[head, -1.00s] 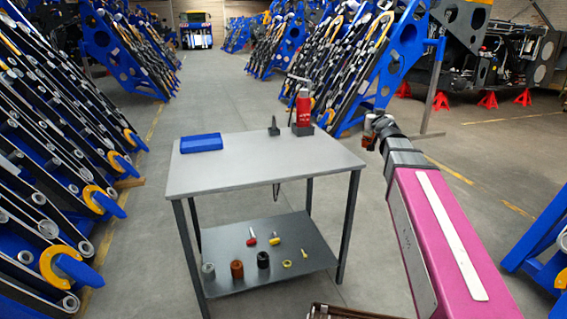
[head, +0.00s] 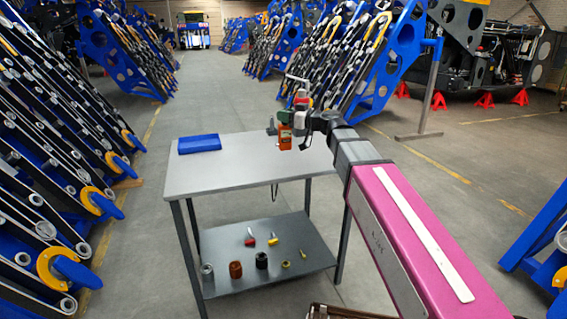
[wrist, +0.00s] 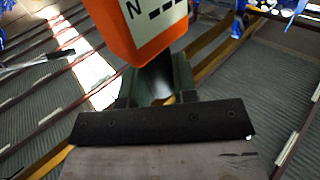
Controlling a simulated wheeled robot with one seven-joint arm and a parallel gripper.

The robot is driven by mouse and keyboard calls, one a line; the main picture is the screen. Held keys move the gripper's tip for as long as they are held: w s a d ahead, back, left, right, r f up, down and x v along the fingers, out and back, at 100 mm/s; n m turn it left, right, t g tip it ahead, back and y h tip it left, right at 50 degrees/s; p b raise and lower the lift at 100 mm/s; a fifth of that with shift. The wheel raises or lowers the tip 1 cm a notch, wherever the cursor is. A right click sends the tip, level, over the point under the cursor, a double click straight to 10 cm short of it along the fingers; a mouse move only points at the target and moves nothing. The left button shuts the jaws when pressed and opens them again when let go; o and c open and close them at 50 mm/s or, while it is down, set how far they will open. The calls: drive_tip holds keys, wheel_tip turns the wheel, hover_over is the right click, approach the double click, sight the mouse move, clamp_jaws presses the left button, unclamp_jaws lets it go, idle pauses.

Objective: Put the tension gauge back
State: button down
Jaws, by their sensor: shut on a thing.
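The tension gauge is an orange body with a pale display. In the head view the gauge (head: 285,139) hangs above the right part of the grey table top, and I cannot tell its exact height. My gripper (head: 298,121) is shut on it. In the wrist view the gauge (wrist: 150,28) fills the top middle, its display reading "N" and dashes. The fingers (wrist: 154,85) close around a dark stem below the orange body. A small dark stand (head: 271,128) is on the table just left of my gripper.
The table (head: 235,174) has a blue case (head: 199,143) at its back left. A red bottle (head: 301,98) at the back right is partly hidden by my arm. The lower shelf (head: 290,232) holds several small tools and cylinders. The table's front left is clear.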

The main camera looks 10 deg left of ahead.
drive_tip(key=shift+s+a+r+g, duration=0.3)
drive_tip(key=shift+s+a+r, duration=0.05)
drive_tip(key=shift+s+a, duration=0.25)
drive_tip(key=shift+a+n, duration=0.25)
drive_tip(key=shift+n, duration=0.05)
drive_tip(key=w+a+f, duration=0.1)
drive_tip(key=w+f, duration=0.9)
drive_tip(key=w, duration=0.1)
drive_tip(key=shift+a+f+g, duration=0.25)
drive_tip(key=shift+f+g, duration=0.05)
drive_tip(key=shift+f, duration=0.1)
drive_tip(key=shift+w+f, duration=0.1)
drive_tip(key=c, duration=0.9)
unclamp_jaws()
